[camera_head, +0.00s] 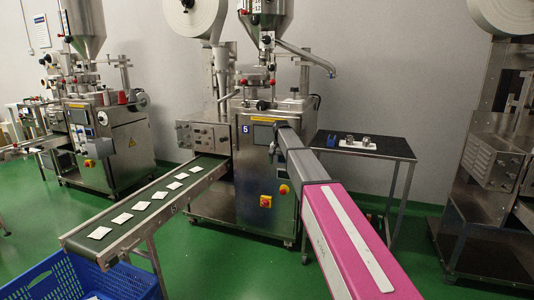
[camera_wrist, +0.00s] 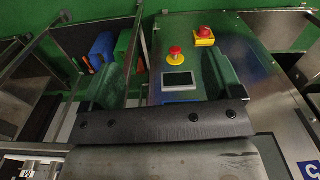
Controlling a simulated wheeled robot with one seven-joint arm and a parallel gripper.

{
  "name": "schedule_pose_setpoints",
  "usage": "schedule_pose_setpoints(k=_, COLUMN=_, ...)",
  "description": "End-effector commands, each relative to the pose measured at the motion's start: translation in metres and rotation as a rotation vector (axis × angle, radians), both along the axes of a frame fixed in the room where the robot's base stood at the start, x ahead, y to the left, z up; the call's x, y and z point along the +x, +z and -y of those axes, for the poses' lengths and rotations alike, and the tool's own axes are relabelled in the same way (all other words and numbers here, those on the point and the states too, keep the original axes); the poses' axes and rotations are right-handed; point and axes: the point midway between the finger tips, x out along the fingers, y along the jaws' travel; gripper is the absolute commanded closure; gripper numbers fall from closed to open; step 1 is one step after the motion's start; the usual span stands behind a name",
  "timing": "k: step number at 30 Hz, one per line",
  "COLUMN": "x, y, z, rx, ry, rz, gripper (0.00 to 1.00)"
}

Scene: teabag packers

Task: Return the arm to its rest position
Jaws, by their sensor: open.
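My arm, pink and grey, reaches from the lower right of the head view toward the teabag packer marked 5 (camera_head: 268,158). Its far end is in front of that machine; the fingers cannot be made out there. In the wrist view my gripper (camera_wrist: 163,72) is open, its two dark fingers wide apart with nothing between them. Beyond the fingers are the machine's small grey screen (camera_wrist: 179,81), a red button (camera_wrist: 175,53) and a red-and-yellow stop button (camera_wrist: 204,36).
A dark side table (camera_head: 388,146) bearing a blue box (camera_head: 331,141) and small metal parts stands right of the machine. A conveyor (camera_head: 146,213) with several white teabags runs left toward a blue crate (camera_head: 75,277). Another packer (camera_head: 492,170) stands at far right. Green floor is open between.

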Motion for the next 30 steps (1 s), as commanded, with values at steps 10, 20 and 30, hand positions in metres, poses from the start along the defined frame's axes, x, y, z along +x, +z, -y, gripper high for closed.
schedule_pose_setpoints(k=10, x=-0.184, y=-0.146, z=0.067, rx=0.000, ry=0.107, rz=-0.004, gripper=0.15)
schedule_pose_setpoints(k=20, x=-0.358, y=-0.226, z=0.111, rx=-0.001, ry=0.212, rz=-0.002, gripper=0.15)
schedule_pose_setpoints(k=30, x=-0.424, y=-0.246, z=0.124, rx=-0.002, ry=0.260, rz=0.004, gripper=0.15)
